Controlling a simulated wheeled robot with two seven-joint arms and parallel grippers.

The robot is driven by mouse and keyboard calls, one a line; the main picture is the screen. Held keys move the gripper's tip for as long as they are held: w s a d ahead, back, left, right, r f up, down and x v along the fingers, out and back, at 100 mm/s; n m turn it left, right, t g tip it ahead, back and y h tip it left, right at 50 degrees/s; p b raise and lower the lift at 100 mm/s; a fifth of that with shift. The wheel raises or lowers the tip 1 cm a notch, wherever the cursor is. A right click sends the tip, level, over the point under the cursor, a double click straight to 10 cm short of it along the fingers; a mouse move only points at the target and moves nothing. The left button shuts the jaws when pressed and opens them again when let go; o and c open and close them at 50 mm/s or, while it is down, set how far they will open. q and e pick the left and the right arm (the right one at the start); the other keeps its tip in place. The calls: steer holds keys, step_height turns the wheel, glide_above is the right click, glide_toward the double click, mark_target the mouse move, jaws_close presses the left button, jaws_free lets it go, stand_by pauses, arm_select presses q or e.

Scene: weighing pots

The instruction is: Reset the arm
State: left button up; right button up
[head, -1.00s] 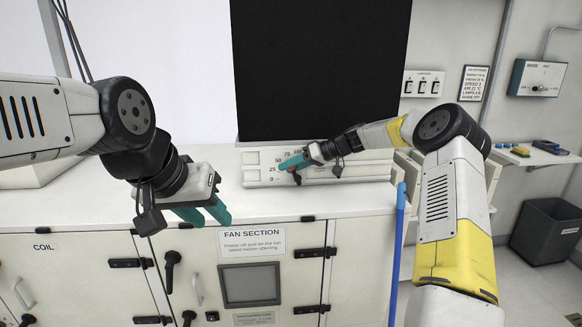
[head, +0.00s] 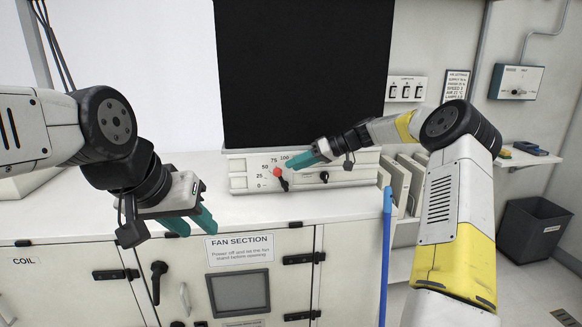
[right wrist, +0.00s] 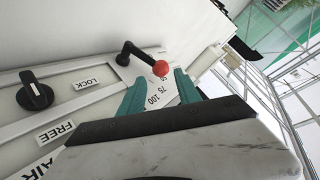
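My right gripper (head: 298,161) reaches in from the right in front of a white dial panel (head: 240,182). Its teal fingers are apart and empty in the right wrist view (right wrist: 160,92). A black lever with a red knob (head: 278,172) stands just left of and below the fingertips, apart from them. The knob also shows beyond the fingers in the right wrist view (right wrist: 160,68). My left gripper (head: 190,222) hangs at the left over the front edge of the white counter. Its teal fingers look apart with nothing between them.
A black turn knob (head: 324,176) sits on the panel right of the lever. A blue pole (head: 386,240) stands upright near my right arm. Cabinet doors with a FAN SECTION sign (head: 240,248) lie below. A dark bin (head: 533,232) stands at the right.

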steer(key=s+a+r+m+h, duration=0.1)
steer(key=s+r+h, duration=0.25)
steer(key=s, duration=0.55)
steer(key=s+r+m+h, duration=0.1)
steer(key=s+r+h, duration=0.25)
steer(key=s, duration=0.55)
steer(key=s+d+m+t+h, duration=0.1)
steer(key=s+d, duration=0.3)
steer(key=s, duration=0.8)
steer(key=s+d+m+t+h, duration=0.1)
steer(key=s+d+m, duration=0.3)
steer(key=s, duration=0.8)
steer(key=shift+s+d+f+m+t+h, duration=0.15)
steer(key=shift+s+d+m+t+h, duration=0.2)
steer(key=shift+t, duration=0.25)
